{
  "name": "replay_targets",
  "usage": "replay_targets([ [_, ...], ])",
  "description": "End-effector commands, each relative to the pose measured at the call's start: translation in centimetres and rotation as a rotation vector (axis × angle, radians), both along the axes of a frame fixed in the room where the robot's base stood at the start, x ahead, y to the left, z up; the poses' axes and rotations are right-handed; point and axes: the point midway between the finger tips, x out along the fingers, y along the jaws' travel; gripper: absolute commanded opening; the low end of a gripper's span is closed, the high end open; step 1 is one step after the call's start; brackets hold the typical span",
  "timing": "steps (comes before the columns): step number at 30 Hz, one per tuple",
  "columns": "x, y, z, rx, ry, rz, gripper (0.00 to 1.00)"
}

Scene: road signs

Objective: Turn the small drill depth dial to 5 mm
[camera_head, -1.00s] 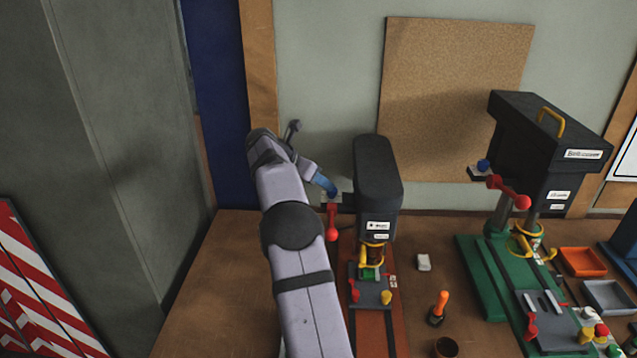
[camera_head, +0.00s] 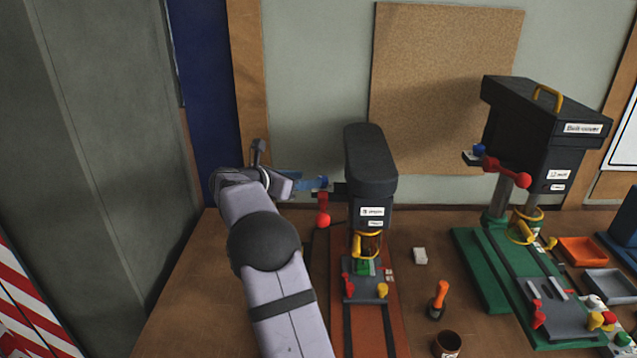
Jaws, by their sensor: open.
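The small drill (camera_head: 370,163) has a dark rounded head and stands on an orange-brown base left of the bigger drill. On its left side is a blue knob (camera_head: 321,181), which looks like the depth dial; its scale is too small to read. A red lever (camera_head: 323,210) with a ball end hangs just below it. My gripper (camera_head: 312,184) comes in from the left, level with the dial, with its bluish fingers open and pointing right. The fingertips are at or very close to the dial; I cannot tell whether they touch it or surround it.
The bigger drill (camera_head: 543,125), with its own blue knob and red lever, stands on a green base at the right. An orange-handled tool (camera_head: 439,296), a small white block (camera_head: 420,256) and a dark cup (camera_head: 447,344) are on the wooden bench. The bench's left part is clear.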

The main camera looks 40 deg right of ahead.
Motion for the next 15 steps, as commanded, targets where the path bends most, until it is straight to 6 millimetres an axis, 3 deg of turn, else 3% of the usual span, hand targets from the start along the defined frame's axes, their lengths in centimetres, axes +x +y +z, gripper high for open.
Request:
replay_targets([
  [15, 0.5, -5.4, -2.0, 0.002, 0.003, -0.002, 0.45],
])
